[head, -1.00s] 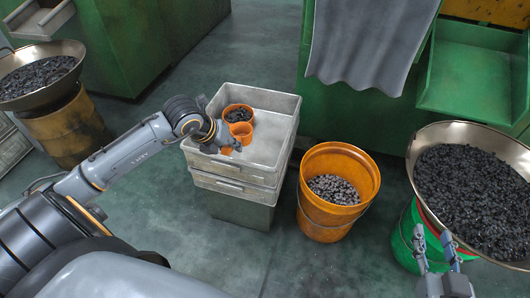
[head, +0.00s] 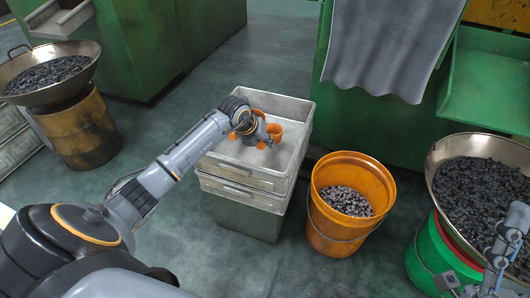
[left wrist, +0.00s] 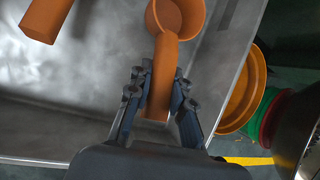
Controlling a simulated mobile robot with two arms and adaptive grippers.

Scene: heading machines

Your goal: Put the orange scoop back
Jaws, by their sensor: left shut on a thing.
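The orange scoop (left wrist: 164,75) has a round cup at the top of the left wrist view and a handle running down from it. My left gripper (left wrist: 160,98) is shut on this handle, with fingers on both sides. In the head view the left gripper (head: 254,136) is over the top grey crate (head: 290,168), and an orange cup (head: 275,131) shows just right of it. The wrist hides much of the scoop there. Whether the scoop touches the crate floor is unclear. My right gripper (head: 500,255) is at the lower right; its finger opening is unclear.
Another orange piece (left wrist: 45,15) lies left of the held scoop in the wrist view. An orange bucket (head: 347,201) of small metal parts stands right of the crates. A wide pan (head: 482,190) of dark parts stands on a green bucket (head: 425,253). Green machines are behind.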

